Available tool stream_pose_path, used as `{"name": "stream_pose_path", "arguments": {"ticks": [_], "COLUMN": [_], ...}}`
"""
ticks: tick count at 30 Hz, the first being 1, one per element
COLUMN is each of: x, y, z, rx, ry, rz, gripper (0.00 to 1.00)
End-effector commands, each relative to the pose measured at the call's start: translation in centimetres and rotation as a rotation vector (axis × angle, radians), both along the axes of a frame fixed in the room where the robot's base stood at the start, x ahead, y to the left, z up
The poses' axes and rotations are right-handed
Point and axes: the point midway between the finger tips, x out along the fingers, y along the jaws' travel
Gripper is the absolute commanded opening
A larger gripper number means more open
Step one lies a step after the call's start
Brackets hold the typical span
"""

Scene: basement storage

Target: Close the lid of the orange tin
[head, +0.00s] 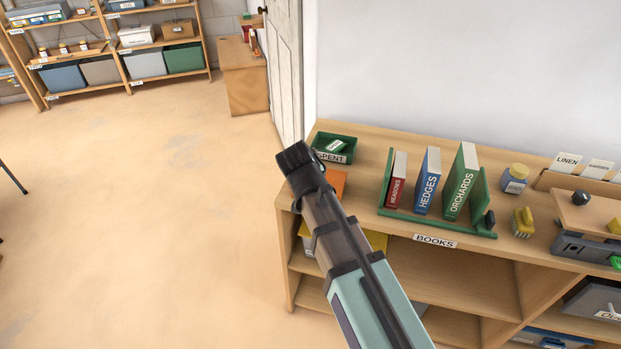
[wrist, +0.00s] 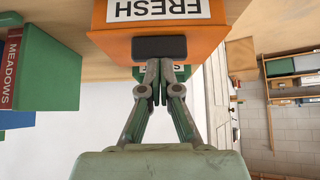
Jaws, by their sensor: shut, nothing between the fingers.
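The orange tin (head: 337,183) stands near the left end of the wooden shelf top, partly hidden behind my arm in the head view. In the wrist view the orange tin (wrist: 108,45) shows a white label reading FRESH and a dark grey block against an orange panel. My gripper (wrist: 160,72) is shut and empty, its fingertips at the lower edge of the dark block. I cannot tell whether they touch it. In the head view my gripper (head: 293,157) is a dark shape at the tin's left. The lid's angle is not clear.
A green box labelled SPENT (head: 335,148) sits just behind the tin. A green bookend rack (head: 440,226) with several books stands to the right.

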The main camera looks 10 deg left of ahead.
Motion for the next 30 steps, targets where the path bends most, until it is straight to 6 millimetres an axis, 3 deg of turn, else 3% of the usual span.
{"name": "stream_pose_path", "arguments": {"ticks": [7, 14, 21, 30], "x": [0.0, 0.1, -3.5, -6.3], "y": [0.0, -0.3, -0.1, 0.1], "z": [1.1, 5.1, 7.5, 10.4], "rx": [0.001, 0.001, 0.002, 0.002], "ry": [0.0, -0.001, -0.003, -0.001], "rz": [-0.001, -0.006, -0.004, -0.004], "gripper": [0.0, 0.0, 0.0, 0.0]}}
